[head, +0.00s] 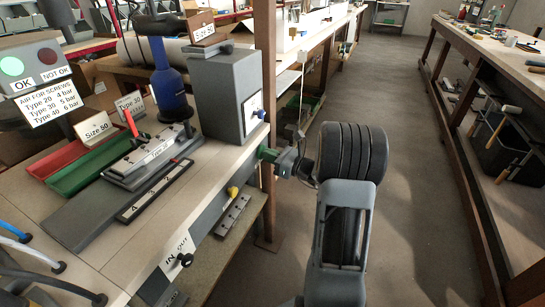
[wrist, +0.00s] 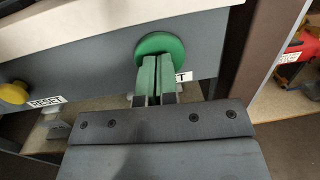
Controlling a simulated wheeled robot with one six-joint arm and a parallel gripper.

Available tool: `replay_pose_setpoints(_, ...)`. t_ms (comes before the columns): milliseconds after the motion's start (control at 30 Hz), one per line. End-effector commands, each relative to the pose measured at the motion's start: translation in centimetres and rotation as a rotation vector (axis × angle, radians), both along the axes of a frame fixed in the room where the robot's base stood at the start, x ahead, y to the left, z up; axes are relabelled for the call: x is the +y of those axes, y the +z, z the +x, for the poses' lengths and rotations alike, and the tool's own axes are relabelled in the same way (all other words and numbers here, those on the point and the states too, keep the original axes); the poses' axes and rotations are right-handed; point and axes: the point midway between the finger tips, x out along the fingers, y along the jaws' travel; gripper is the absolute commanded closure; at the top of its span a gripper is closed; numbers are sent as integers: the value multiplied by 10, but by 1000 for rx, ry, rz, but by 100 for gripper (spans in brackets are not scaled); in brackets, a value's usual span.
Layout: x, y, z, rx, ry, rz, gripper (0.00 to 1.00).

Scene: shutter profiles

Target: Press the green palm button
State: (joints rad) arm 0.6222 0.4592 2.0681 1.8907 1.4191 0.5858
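The green palm button (wrist: 160,44) is a round mushroom head on the grey front face of the bench in the wrist view. In the head view a small green part of it (head: 267,153) shows at the bench edge, with my gripper (head: 283,160) right at it. In the wrist view my gripper (wrist: 158,60) has its two fingers side by side with only a thin dark line between them. They hold nothing. Their tips overlap the lower part of the button; I cannot tell whether they touch it or how far it is pressed. The fingers partly hide a label ending in T.
A yellow knob (wrist: 14,92) with a RESET label (wrist: 46,102) sits left of the green button. A grey box (head: 228,100) stands on the bench above. A brown post (head: 266,70) rises close by the gripper. The aisle floor (head: 420,200) to the right is clear.

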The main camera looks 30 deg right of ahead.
Motion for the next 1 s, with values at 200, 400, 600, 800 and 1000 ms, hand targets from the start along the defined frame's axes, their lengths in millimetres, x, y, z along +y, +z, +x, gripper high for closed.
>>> replay_pose_setpoints(200,3,6,1,-13,14,-3,100)
replay_pose_setpoints(400,-15,3,-19,-10,12,2,100)
replay_pose_setpoints(600,-41,0,-52,-6,9,4,100)
replay_pose_setpoints(800,-63,-3,-82,-7,5,4,100)
replay_pose_setpoints(1000,-74,-5,-99,-6,9,5,100)
